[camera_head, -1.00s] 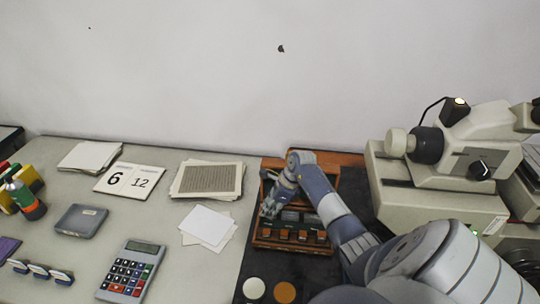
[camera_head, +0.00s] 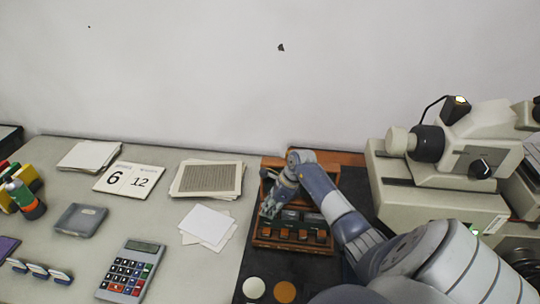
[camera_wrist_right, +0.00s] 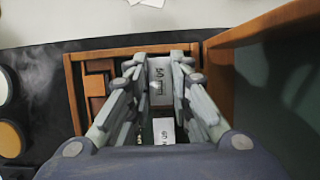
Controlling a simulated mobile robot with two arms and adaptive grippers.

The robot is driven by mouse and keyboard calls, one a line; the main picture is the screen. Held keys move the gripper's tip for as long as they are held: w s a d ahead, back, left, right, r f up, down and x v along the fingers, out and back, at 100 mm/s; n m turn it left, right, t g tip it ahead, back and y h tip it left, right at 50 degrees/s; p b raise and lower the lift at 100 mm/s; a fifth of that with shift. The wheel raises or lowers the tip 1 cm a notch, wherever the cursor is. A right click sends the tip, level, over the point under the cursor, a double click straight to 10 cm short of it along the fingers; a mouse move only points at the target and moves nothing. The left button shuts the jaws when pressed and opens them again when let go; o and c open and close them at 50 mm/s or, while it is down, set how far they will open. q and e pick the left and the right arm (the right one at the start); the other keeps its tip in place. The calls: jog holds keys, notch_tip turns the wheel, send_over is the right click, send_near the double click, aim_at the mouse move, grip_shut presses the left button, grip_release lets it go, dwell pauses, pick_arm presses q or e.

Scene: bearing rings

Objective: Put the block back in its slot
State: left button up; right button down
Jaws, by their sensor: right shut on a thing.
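The wooden case (camera_head: 262,241) stands on the dark mat with its lid raised at the back. It holds several dark blocks in a row of slots. My right gripper (camera_head: 268,208) reaches into the left part of the case. In the wrist view my right gripper (camera_wrist_right: 159,72) is shut on a block (camera_wrist_right: 160,80) with a white label, held between the fingertips at the case's inner edge. The fingers hide its sides, and I cannot tell how deep it sits. A second white label (camera_wrist_right: 163,131) shows lower between the fingers. My left gripper is out of view.
The raised lid (camera_wrist_right: 265,28) stands close to the gripper's right in the wrist view. A microscope (camera_head: 440,185) stands right of the case. A white disc (camera_head: 254,288) and an orange disc (camera_head: 285,292) lie in front. Papers (camera_head: 208,226) and a calculator (camera_head: 130,270) lie left.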

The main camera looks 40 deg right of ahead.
jog(key=shift+f+b, duration=0.3)
jog(key=shift+b, duration=0.05)
dwell(0.5)
jog(key=c, duration=1.4)
grip_release()
jog(key=shift+o, duration=0.2)
jog(key=shift+r, duration=0.15)
jog(key=shift+r+p, duration=0.7)
jog(key=shift+r, duration=0.05)
jog(key=shift+r+p, duration=2.2)
jog(key=shift+r, duration=1.2)
jog(key=shift+f, duration=0.1)
